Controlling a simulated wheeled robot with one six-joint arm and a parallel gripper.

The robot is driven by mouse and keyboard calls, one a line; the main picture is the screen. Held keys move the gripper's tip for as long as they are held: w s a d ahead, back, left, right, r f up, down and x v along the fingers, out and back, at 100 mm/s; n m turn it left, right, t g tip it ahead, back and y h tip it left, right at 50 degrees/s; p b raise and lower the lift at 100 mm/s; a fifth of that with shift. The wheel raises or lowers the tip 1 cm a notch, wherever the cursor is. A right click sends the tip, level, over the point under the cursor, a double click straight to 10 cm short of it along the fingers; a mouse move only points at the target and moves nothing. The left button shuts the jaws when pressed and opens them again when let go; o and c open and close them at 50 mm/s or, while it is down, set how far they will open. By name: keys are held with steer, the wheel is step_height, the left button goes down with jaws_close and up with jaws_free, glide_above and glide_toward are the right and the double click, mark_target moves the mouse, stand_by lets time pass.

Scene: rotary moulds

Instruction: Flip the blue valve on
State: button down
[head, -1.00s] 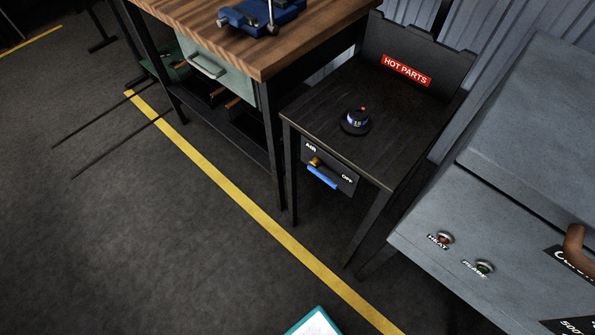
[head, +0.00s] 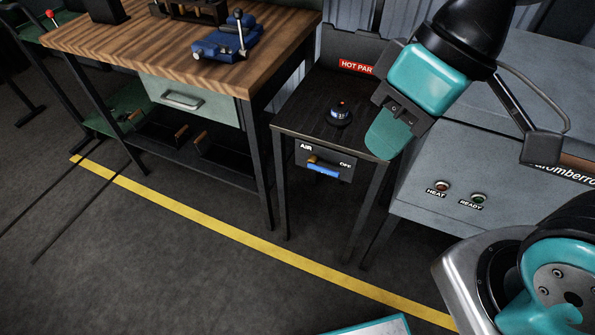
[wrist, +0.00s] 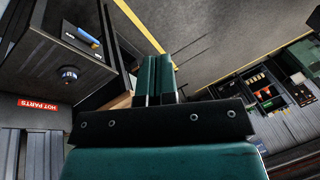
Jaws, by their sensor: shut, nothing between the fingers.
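The blue valve (head: 323,171) is a blue lever with a brass body, on a black panel (head: 348,173) at the front of the small dark table. The panel reads AIR at left and OFF at right. The lever lies roughly along the panel, its far end towards OFF. It also shows in the wrist view (wrist: 88,37), at upper left. My gripper (head: 383,150) has teal fingers and is in front of the table's right side, right of the valve and apart from it. In the wrist view its fingers (wrist: 158,62) are together and empty.
A dark round timer (head: 340,114) stands on the small table (head: 303,120), with a red HOT PARTS sign (head: 356,67) behind. A wooden workbench (head: 130,38) is at left. A grey machine (head: 420,205) with HEAT and READY lamps stands at right. Floor in front is clear.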

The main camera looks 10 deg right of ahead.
steer(key=shift+a, duration=0.1)
steer(key=n+h+b, duration=0.4)
steer(key=n+b, duration=0.8)
steer(key=n, duration=1)
glide_above(329, 171)
step_height(329, 171, down, 22)
steer(key=shift+f, duration=0.1)
step_height(329, 171, down, 14)
steer(key=shift+r+b, duration=0.1)
steer(key=shift+b, duration=0.2)
